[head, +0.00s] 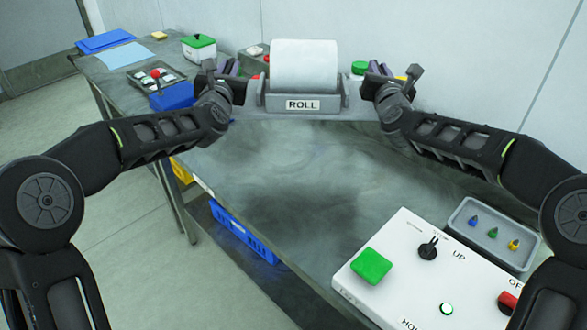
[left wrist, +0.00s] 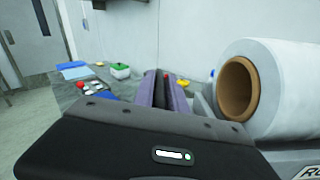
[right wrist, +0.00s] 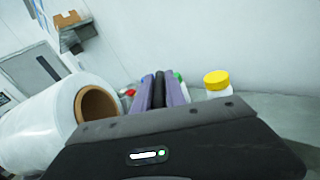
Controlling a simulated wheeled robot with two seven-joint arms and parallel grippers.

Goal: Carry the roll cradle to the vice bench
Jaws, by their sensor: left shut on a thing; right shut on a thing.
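The roll cradle (head: 350,101) is a grey trough with a label reading ROLL, and it bears a thick white roll (head: 304,65). It is in the upper middle of the head view, in front of the back wall. My left gripper (head: 236,75) is shut on the cradle's left end, and my right gripper (head: 374,75) is shut on its right end. The roll's brown core shows in the left wrist view (left wrist: 236,88) and the right wrist view (right wrist: 97,106). The cradle looks level; its underside is hidden. I cannot make out a vice for certain.
A grey worktop (head: 290,190) runs below, its middle clear. A white control box (head: 400,250) and a grey tray (head: 520,252) of small coloured parts are at the near right. A blue object (head: 172,96) and a green-lidded box (head: 199,50) are at the far left.

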